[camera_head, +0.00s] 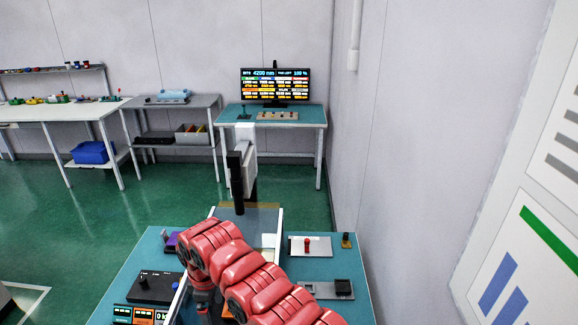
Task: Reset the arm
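My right arm (245,272), red and segmented, comes in from the bottom right and reaches up and left over the near teal table (140,262). It bends downward at its far end. The narrow end part (203,292) below the bend points down in front of a white-framed stand; its fingers cannot be made out, and the arm hides part of what lies beneath. My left arm and gripper are not in view.
A black control box (155,287) is left of the arm; a white plate with a red knob (307,244) is right. A black-and-white upright post (243,172) rises behind. A monitor (275,85) stands on the back table. Green floor is free at left; a wall is right.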

